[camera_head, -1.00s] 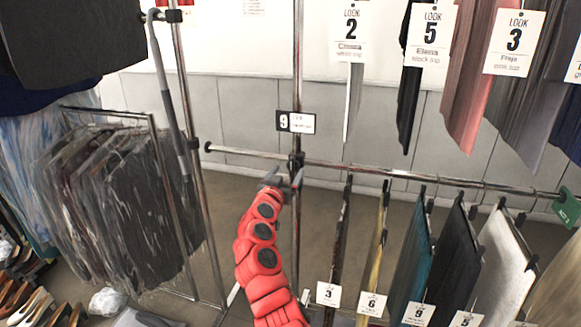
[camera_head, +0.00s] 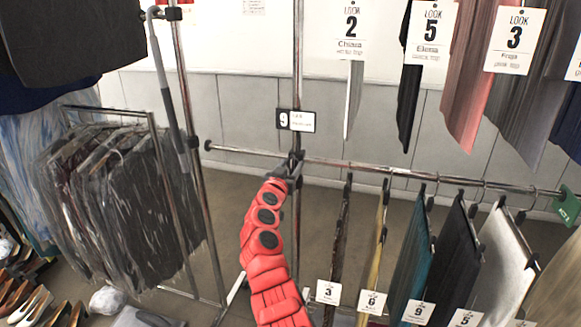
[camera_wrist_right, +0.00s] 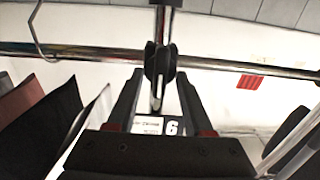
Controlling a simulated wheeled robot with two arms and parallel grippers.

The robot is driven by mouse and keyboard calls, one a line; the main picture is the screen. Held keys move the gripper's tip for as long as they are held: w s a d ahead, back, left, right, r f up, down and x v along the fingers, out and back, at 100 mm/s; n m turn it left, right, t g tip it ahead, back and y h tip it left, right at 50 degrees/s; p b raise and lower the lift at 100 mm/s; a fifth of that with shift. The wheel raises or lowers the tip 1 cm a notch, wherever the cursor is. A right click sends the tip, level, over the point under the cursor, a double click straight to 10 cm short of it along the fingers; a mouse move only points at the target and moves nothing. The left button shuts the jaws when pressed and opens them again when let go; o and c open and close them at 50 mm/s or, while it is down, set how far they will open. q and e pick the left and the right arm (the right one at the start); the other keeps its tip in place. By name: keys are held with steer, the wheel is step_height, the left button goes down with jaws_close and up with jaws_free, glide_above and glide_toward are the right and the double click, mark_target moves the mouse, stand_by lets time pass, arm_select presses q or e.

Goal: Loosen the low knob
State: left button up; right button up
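The low knob is a black clamp knob (camera_head: 297,158) where the low rail (camera_head: 360,167) crosses the middle upright post (camera_head: 297,70). In the right wrist view the dark ribbed knob (camera_wrist_right: 160,62) sits just ahead of and between my fingertips. My right gripper (camera_head: 290,172) is at the end of the red arm, right by the knob, partly hiding it. In the wrist view the right gripper (camera_wrist_right: 159,75) is open, with a gap visible on both sides of the knob. I cannot tell how deep the knob sits between the fingers. My left gripper is not in view.
Garments with numbered tags hang from the low rail at the right; one is a teal garment (camera_head: 411,255). Look cards and garments hang above. A sign with 9 (camera_head: 296,121) is on the post over the knob. Bagged clothes (camera_head: 115,210) hang at left.

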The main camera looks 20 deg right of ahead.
jaws_close()
steer(key=shift+n, duration=0.4)
steer(key=n+b, duration=0.1)
steer(key=n, duration=0.1)
steer(key=shift+n, duration=0.4)
steer(key=n, duration=0.3)
steer(key=shift+w+a+n, duration=0.1)
steer(key=shift+a+n, duration=0.05)
steer(key=shift+n, duration=0.25)
steer(key=n, duration=0.4)
steer(key=shift+a+f+p, duration=0.1)
steer(key=shift+p, duration=0.2)
steer(key=n+p, duration=0.1)
steer(key=n, duration=0.3)
steer(key=shift+w+n+p, duration=0.1)
steer(key=shift+n+p, duration=0.2)
steer(key=shift+a+f+n+p, duration=0.1)
steer(key=shift+f+n+p, duration=0.2)
steer(key=shift+n, duration=0.6)
